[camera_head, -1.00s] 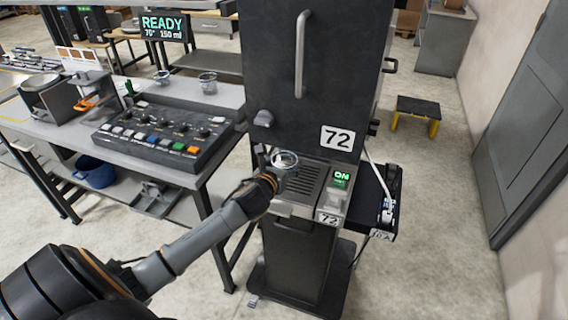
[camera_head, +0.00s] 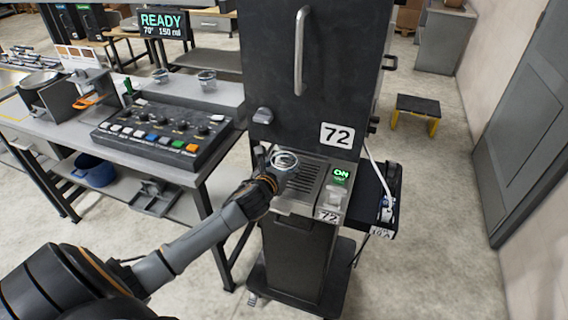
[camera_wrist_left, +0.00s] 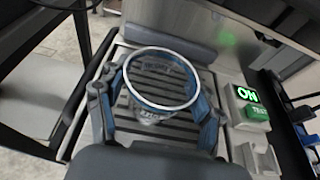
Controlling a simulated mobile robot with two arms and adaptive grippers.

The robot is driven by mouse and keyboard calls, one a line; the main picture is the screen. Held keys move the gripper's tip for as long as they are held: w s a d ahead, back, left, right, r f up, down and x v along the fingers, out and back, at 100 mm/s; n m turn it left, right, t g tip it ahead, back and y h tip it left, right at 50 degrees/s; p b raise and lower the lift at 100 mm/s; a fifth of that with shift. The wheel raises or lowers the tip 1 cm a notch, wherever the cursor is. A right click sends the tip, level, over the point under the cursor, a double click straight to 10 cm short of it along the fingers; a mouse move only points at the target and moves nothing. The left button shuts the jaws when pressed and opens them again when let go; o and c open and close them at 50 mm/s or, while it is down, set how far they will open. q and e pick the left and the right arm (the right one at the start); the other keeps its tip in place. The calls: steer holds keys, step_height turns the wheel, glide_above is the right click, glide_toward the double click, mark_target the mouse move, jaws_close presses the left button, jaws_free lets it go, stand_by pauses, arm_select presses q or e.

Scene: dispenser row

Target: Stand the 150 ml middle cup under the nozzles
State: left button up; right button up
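A clear cup with a blue-grey rim (camera_head: 285,159) is over the slotted drip tray (camera_head: 309,182) of the black dispenser marked 72 (camera_head: 313,85). It looks upright. My left gripper (camera_head: 278,170) reaches in from the left with its fingers around the cup. In the left wrist view the cup (camera_wrist_left: 161,82) sits between both fingers of the gripper (camera_wrist_left: 160,108), which appear closed on its sides. I cannot tell whether its base touches the slats. The nozzles are hidden. My right gripper is out of view.
Two other cups, one (camera_head: 161,76) and another (camera_head: 207,81), stand on the left bench behind the button panel (camera_head: 163,132). A display (camera_head: 164,25) reads READY, 70°, 150 ml. A green ON light (camera_head: 341,174) is right of the tray. The cabinet front rises behind the cup.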

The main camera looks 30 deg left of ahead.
arm_select(q)
steer(key=o, duration=0.4)
steer(key=shift+c, duration=0.2)
